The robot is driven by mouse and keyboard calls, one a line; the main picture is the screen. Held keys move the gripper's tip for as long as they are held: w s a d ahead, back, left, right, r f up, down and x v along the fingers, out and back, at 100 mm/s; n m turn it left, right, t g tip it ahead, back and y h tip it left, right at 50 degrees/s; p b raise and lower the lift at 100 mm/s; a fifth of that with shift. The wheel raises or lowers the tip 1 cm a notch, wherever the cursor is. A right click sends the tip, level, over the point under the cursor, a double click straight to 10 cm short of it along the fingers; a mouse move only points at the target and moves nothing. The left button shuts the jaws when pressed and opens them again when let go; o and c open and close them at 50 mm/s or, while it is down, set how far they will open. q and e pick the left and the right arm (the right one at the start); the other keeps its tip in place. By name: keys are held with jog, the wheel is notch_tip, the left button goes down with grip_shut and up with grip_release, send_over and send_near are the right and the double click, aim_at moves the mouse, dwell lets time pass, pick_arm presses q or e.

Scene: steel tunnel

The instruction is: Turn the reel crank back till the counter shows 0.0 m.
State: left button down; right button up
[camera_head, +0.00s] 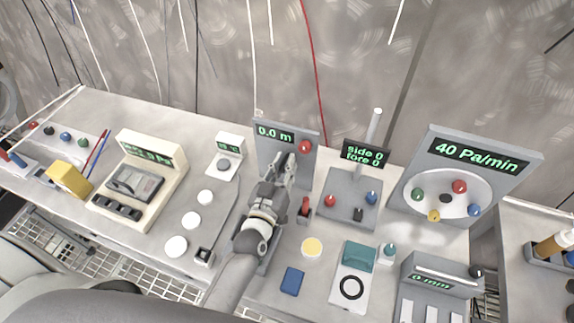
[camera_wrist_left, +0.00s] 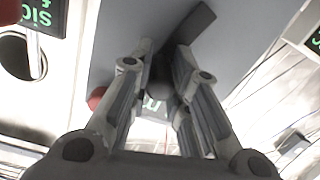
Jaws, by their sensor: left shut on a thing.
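The reel panel (camera_head: 272,153) stands upright at the back of the bench, and its green counter (camera_head: 274,133) reads 0.0 m. My left gripper (camera_head: 284,163) is in front of the panel, below the counter. In the left wrist view its two fingers (camera_wrist_left: 160,75) are closed around a dark rounded crank knob (camera_wrist_left: 160,79). A dark bar, seemingly the crank arm (camera_wrist_left: 192,32), runs up and right from it. In the head view my gripper hides most of the crank. My right gripper is not in view.
A red knob (camera_head: 305,146) sits on the panel close right of my fingers. A red lever (camera_head: 305,208) and a box with buttons (camera_head: 352,203) stand to the right. A cream meter (camera_head: 139,181) and white round buttons (camera_head: 191,221) lie left.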

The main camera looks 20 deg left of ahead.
pick_arm(q)
jog(key=shift+a+r+n, duration=0.1)
jog(key=shift+a+n, duration=0.6)
jog(key=shift+n, duration=0.7)
jog(key=c, duration=1.3)
grip_release()
jog(key=s, duration=1.2)
jog(key=shift+a, duration=0.15)
